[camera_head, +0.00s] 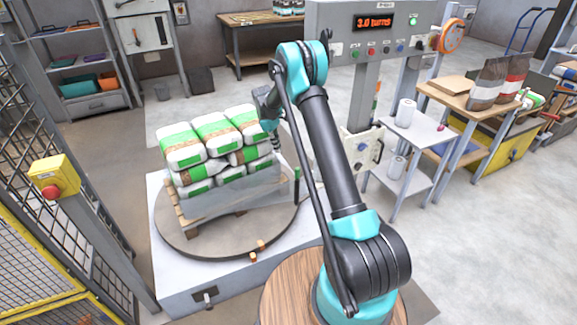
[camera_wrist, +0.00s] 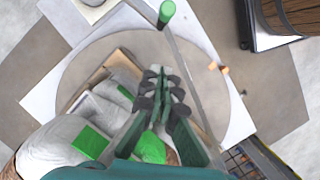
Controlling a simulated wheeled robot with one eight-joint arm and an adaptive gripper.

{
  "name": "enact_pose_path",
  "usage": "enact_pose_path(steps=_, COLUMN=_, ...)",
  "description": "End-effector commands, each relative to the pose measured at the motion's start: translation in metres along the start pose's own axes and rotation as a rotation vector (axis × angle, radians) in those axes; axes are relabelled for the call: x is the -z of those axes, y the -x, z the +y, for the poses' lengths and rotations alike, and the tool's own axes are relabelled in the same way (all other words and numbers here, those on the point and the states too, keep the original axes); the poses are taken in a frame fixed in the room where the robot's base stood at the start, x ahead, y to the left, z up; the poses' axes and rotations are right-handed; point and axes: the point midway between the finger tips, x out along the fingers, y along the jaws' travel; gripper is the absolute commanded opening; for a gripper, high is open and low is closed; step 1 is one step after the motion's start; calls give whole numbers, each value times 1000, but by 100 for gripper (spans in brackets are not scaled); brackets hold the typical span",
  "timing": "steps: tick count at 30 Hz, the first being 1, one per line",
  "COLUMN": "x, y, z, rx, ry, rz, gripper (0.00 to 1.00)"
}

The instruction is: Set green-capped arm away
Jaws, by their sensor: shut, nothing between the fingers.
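The green cap (camera_wrist: 167,12) is at the top of the wrist view, ahead of my fingertips. A thin grey arm (camera_wrist: 190,68) runs from it down and right across the turntable, beside my fingers. In the head view the green-capped end (camera_head: 297,174) stands at the turntable's right rim, partly behind my arm. My gripper (camera_wrist: 161,70) is shut and empty, apart from the cap, above the turntable near the bags. In the head view my gripper is mostly hidden at the right of the bag stack.
Stacked white-and-green bags (camera_head: 212,130) stand on a wooden pallet (camera_head: 182,213) on the round turntable (camera_head: 215,248); greyish film covers the lower layers. A control panel (camera_head: 375,30) reads "3.0 turns". A yellow stop box (camera_head: 55,175) and mesh fence are left.

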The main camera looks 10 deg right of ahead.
Motion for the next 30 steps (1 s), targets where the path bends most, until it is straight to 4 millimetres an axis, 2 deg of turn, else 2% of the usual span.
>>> enact_pose_path(steps=4, x=0, y=-10, z=0, rx=0, ry=-1, rz=0, gripper=0)
enact_pose_path(steps=8, x=0, y=-30, z=0, rx=0, ry=-1, rz=0, gripper=0)
enact_pose_path(steps=19, x=0, y=-102, z=0, rx=0, ry=-2, rz=1, gripper=0)
enact_pose_path(steps=24, x=-25, y=-106, z=0, rx=0, ry=-3, rz=1, gripper=0)
enact_pose_path(steps=30, x=-38, y=-109, z=0, rx=0, ry=-1, rz=1, gripper=0)
